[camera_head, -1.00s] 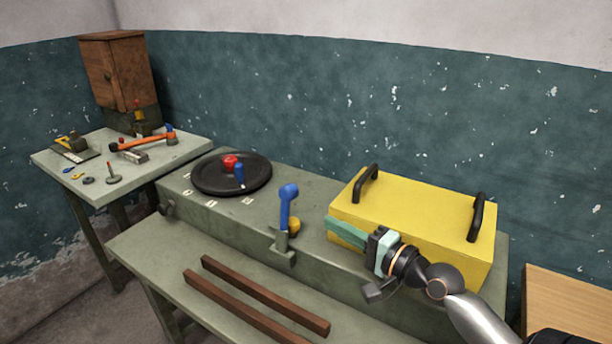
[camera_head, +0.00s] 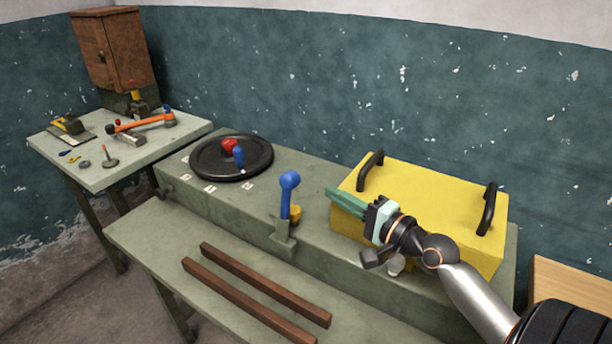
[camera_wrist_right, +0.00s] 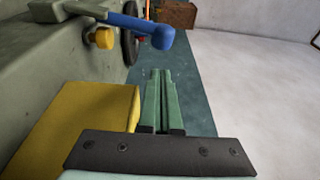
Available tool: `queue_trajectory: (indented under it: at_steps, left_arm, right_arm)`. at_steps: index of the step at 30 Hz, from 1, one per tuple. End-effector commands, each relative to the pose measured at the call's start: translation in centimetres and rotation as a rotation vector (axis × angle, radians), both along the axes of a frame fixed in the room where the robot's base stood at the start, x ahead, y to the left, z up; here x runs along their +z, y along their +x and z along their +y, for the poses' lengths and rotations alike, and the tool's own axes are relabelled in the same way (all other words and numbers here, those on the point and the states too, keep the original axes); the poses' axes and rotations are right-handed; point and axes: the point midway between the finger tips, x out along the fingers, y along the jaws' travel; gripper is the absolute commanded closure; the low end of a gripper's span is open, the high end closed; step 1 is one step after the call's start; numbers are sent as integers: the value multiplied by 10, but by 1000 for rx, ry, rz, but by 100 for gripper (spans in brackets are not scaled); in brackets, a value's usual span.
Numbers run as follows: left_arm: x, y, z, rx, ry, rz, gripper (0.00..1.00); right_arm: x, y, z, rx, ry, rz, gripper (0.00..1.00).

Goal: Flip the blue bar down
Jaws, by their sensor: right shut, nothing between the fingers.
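The blue bar (camera_head: 287,194) is a short lever with a round knob on top. It stands upright in a grey-green bracket (camera_head: 283,240) at the bench's front edge. In the right wrist view the blue bar (camera_wrist_right: 130,24) shows at the top, beyond the fingertips. My right gripper (camera_head: 331,194) is shut and empty, its green fingers pointing left toward the bar. A gap separates the fingertips from the bar. The gripper (camera_wrist_right: 160,75) also shows in the wrist view with its fingers together. My left gripper is not in view.
A yellow box (camera_head: 430,195) with black handles stands right beside my right gripper. A yellow knob (camera_head: 295,214) sits just beside the bar. A black disc (camera_head: 215,165) with red and blue knobs lies left. Two brown strips (camera_head: 240,300) lie on the lower bench.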

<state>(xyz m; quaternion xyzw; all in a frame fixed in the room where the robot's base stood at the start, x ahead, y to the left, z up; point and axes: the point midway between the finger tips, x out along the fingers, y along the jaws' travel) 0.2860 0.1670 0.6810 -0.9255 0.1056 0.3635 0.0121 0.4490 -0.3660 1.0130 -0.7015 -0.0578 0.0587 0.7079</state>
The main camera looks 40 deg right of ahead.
Motion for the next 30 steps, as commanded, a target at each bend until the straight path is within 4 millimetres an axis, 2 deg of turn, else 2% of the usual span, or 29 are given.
queue_trajectory:
  at_steps: [15,21,30]
  left_arm:
    - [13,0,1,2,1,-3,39]
    - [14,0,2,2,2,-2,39]
    - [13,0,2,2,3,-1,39]
  right_arm:
    - [1,72,12,0,1,-1,100]
    - [0,84,14,0,-1,1,100]
    - [0,87,15,1,-1,2,100]
